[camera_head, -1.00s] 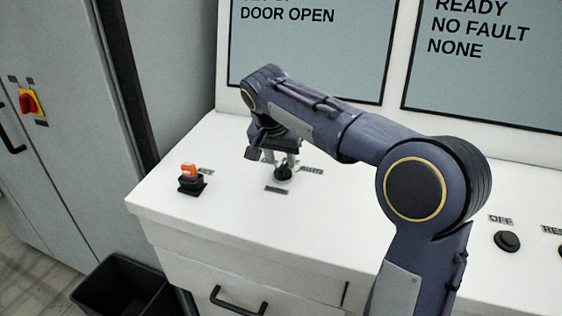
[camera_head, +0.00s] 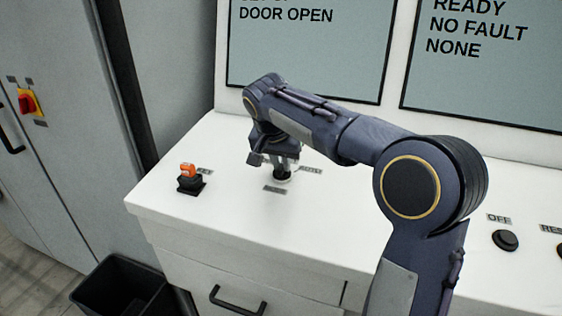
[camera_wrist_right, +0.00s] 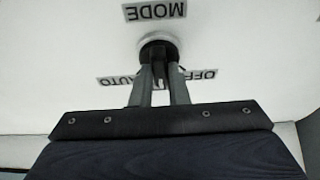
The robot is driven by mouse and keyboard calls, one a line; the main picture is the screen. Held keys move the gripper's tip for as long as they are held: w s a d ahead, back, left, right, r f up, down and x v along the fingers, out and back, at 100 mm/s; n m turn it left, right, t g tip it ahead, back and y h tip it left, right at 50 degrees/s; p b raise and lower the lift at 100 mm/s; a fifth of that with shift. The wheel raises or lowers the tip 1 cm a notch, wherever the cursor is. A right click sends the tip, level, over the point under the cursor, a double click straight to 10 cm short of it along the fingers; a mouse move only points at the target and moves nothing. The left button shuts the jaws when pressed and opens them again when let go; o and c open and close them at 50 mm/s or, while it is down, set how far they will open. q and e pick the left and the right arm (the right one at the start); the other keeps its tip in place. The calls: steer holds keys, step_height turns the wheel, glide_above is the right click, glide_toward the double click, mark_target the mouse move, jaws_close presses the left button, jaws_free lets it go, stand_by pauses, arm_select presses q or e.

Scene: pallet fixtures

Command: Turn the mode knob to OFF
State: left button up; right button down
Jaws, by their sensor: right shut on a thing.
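The mode knob is a small black knob on a round base (camera_wrist_right: 158,46) on the white console top (camera_head: 235,225). It also shows in the head view (camera_head: 282,178), mostly hidden behind my right gripper (camera_head: 284,166). In the right wrist view the two fingers of the right gripper (camera_wrist_right: 159,78) point down and are shut on the knob. A MODE label (camera_wrist_right: 154,11) lies beyond the knob. An AUTO label (camera_wrist_right: 122,80) is left of it and a partly covered OFF label (camera_wrist_right: 198,75) is right of it. The knob's pointer direction is hidden. My left gripper is not in view.
An orange-topped switch (camera_head: 189,179) stands left of the knob. A black button (camera_head: 505,240) with an OFF label is at the right. Two screens (camera_head: 310,60) rise behind the console. A black bin (camera_head: 120,288) stands below its left front. The front left console top is clear.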

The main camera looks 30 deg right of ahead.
steer(key=shift+n, duration=0.3)
steer(key=n+t+y, duration=0.1)
steer(key=n, duration=0.2)
steer(key=shift+s+d+n, duration=0.1)
steer(key=shift+n, duration=0.2)
steer(key=shift+d+n+t+y+p, duration=0.15)
steer(key=shift+n+y+p, duration=0.35)
steer(key=shift+n, duration=0.65)
steer(key=shift+a+n+t+y+p, duration=0.15)
steer(key=shift+n+y+p, duration=0.3)
steer(key=shift+n, duration=0.7)
steer(key=shift+d, duration=0.1)
steer(key=c, duration=1.4)
jaws_free()
steer(key=v, duration=0.7)
steer(key=shift+r, duration=0.4)
steer(key=shift+s, duration=0.15)
